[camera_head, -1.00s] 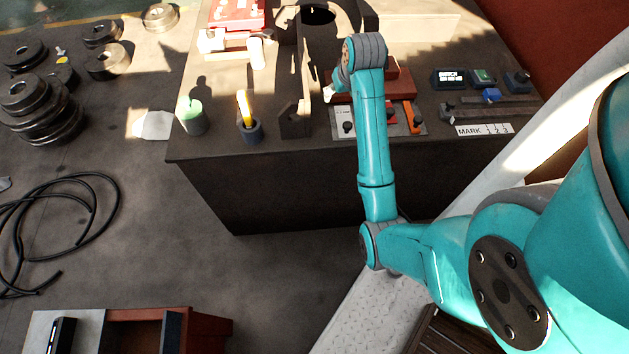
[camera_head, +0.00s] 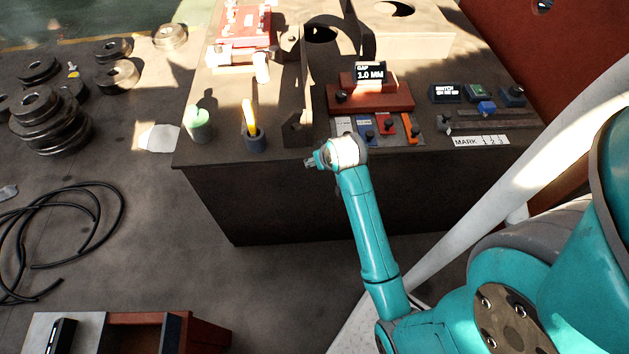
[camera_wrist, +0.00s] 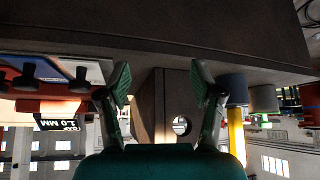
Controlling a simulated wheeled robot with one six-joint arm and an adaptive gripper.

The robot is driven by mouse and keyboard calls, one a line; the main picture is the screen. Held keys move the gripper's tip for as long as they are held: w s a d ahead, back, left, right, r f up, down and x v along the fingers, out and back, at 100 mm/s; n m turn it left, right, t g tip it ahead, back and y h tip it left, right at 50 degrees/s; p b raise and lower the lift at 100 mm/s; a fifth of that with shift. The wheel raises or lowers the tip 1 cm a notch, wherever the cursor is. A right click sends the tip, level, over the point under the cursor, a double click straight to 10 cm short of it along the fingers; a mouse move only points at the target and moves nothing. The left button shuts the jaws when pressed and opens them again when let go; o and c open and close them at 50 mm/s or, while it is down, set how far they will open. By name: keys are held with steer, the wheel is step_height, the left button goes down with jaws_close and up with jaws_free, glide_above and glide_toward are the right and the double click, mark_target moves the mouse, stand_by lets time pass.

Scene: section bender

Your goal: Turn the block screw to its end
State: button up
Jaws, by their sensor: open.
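A red block (camera_head: 370,97) with a small black knob (camera_head: 341,96) at its left end stands on the bench. A display reading "GAP 1.0 MM" (camera_head: 370,74) sits on it and shows upside down in the wrist view (camera_wrist: 58,124). A second red block (camera_head: 243,24) with pale cylindrical ends stands at the back left. I cannot tell for certain which part is the block screw. My gripper (camera_head: 311,161) is at the bench's front edge, in front of the red block and apart from it. In the wrist view its fingers (camera_wrist: 161,82) are spread and empty.
A dark upright bracket with a hole (camera_wrist: 153,115) shows between my fingers, beyond them. A panel with several knobs (camera_head: 378,129) lies before the red block. A cup with a yellow stick (camera_head: 255,140) and a green-topped cup (camera_head: 198,126) stand left. Switch boxes (camera_head: 478,92) are right.

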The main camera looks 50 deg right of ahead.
steer(key=s+a+f, duration=0.2)
steer(key=a, duration=0.3)
steer(key=shift+a+f+n+t, duration=0.25)
steer(key=shift+f+n+t, duration=0.05)
steer(key=shift+n+t, duration=0.1)
